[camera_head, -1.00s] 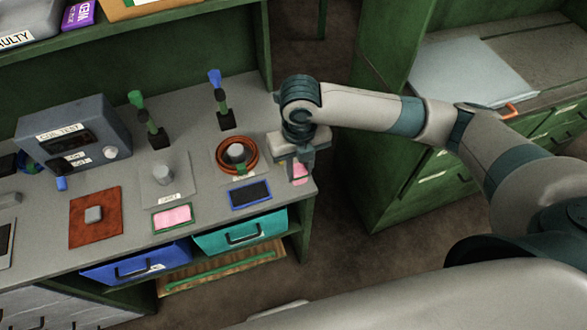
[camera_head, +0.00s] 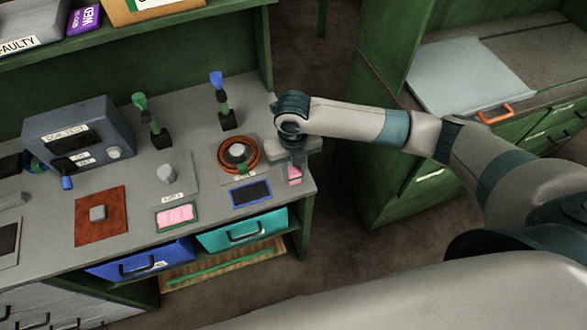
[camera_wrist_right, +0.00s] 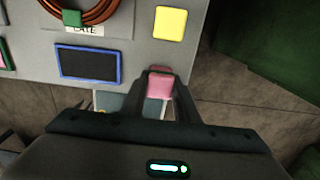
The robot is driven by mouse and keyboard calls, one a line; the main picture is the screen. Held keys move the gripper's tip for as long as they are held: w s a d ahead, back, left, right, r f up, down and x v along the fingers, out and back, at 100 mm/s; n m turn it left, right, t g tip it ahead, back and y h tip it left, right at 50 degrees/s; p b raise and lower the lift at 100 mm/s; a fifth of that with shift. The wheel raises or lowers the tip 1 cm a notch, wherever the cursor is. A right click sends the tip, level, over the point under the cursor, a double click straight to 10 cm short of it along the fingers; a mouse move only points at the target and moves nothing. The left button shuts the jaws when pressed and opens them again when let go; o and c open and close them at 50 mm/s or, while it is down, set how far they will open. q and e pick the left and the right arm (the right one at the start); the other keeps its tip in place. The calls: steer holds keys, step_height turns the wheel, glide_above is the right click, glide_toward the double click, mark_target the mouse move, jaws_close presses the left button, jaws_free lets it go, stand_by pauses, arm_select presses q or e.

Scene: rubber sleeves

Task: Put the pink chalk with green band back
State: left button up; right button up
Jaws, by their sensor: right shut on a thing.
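My right gripper (camera_head: 294,172) is shut on a pink chalk (camera_wrist_right: 160,86), which also shows below the gripper in the head view (camera_head: 294,175). The fingers hold it at the bench's right front corner, right of the blue-framed dark pad (camera_head: 251,193). A green-framed tray (camera_head: 161,218) holding pink pieces (camera_head: 177,215) lies at the bench's front edge, left of the blue-framed pad. My left gripper is not in view.
A copper coil (camera_head: 223,152) lies around a grey peg behind the blue-framed pad. A yellow square (camera_wrist_right: 170,23) lies near the bench's right edge. Two upright tools, green-topped (camera_head: 140,100) and blue-topped (camera_head: 216,80), stand farther back. Blue (camera_head: 115,270) and teal (camera_head: 215,238) drawers sit below.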

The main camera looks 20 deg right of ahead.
mark_target(293, 171)
steer(key=shift+f, duration=0.3)
steer(key=o, duration=0.9)
steer(key=shift+f, duration=0.1)
step_height(293, 171, up, 11)
steer(key=b, duration=0.3)
steer(key=shift+b, duration=0.3)
steer(key=shift+r, duration=0.65)
